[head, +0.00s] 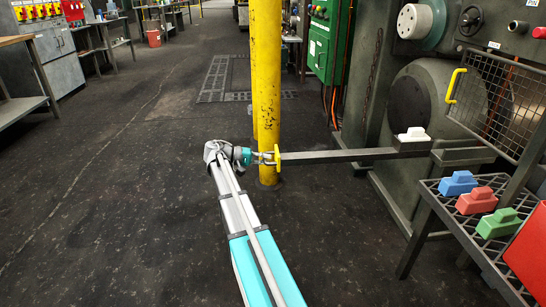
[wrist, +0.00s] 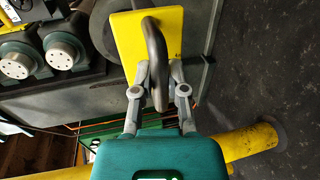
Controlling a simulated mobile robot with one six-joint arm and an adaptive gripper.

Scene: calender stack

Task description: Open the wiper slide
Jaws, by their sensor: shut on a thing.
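The wiper slide (head: 350,155) is a long dark grey bar that sticks out to the left from the machine. It ends in a yellow plate (head: 278,158), which also shows in the wrist view (wrist: 125,40). A dark curved handle (wrist: 154,50) stands on this plate. My gripper (head: 267,157) is shut on the handle, with one finger on each side of it in the wrist view (wrist: 159,92).
A yellow post (head: 265,80) stands right behind my gripper and the plate. A rack (head: 420,190) with blue (head: 458,183), red (head: 476,201) and green (head: 498,223) blocks is at the lower right. A mesh guard (head: 500,100) hangs above it. The floor at left is clear.

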